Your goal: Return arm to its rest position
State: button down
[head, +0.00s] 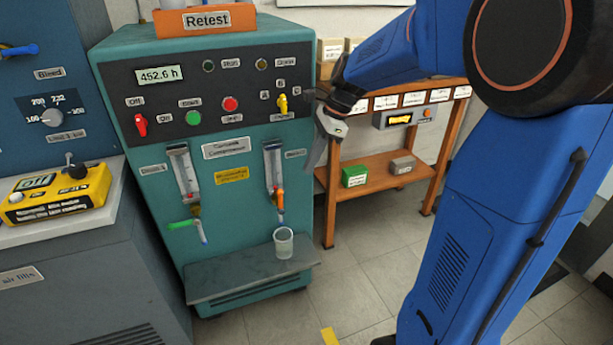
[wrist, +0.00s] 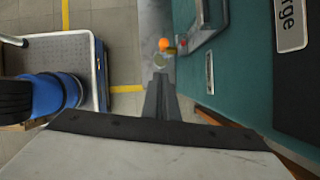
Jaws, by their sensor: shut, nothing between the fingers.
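My gripper (head: 321,143) hangs from my blue arm, in front of the right edge of the teal testbench (head: 222,245) and the wooden shelf. Its fingers point down and are shut with nothing between them. In the wrist view my gripper (wrist: 160,78) shows as dark fingers held together. The teal cabinet panel (wrist: 242,95) runs along the right of that view.
A clear cup (head: 284,243) stands on the bench's ledge under the right gauge. A wooden shelf (head: 378,170) holds a green box (head: 355,176) and a grey box (head: 401,165). A yellow device (head: 57,194) sits at left. Floor between shelf and bench is clear.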

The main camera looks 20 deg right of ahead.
jog(key=s+d+f+n+t+h, duration=0.1)
jog(key=s+n+t+h, duration=0.3)
jog(key=s+n, duration=1.6)
jog(key=s+d, duration=0.1)
jog(key=s, duration=0.6)
jog(key=shift+d+f+h, duration=0.2)
jog(key=shift+f+h, duration=0.1)
